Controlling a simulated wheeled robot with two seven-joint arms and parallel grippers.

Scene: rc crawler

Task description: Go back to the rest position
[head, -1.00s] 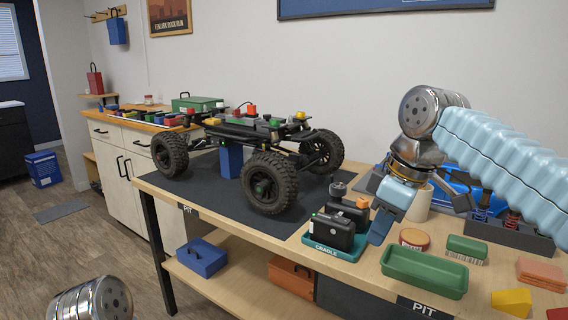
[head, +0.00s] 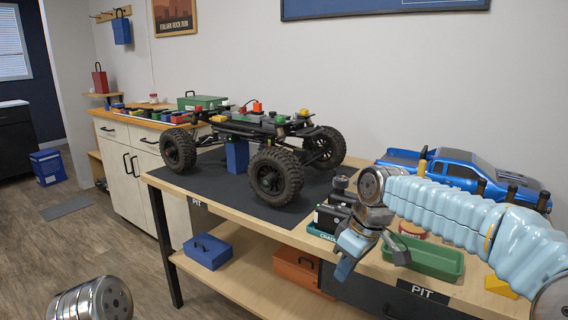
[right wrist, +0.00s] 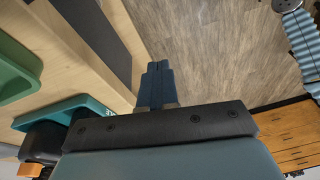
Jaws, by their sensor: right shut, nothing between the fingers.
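My right gripper (head: 343,268) hangs in front of the bench edge near the cradle tray, pointing down. In the right wrist view its fingers (right wrist: 157,84) are together with nothing between them, over the bench edge and floor. My left gripper is out of view; only a silver part of my left arm (head: 92,300) shows at the bottom left of the head view. The crawler chassis (head: 275,174) stands on the dark mat, apart from my grippers. The teal cradle tray (head: 318,233) with black packs (head: 330,216) is partly hidden behind my right wrist.
The bench (head: 235,218) lies close behind my right gripper. A green tray (head: 440,262) and a blue truck body (head: 450,168) stand near my right arm. Below are a shelf with a blue box (head: 207,252) and an orange box (head: 297,268). The floor (head: 90,250) at left is open.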

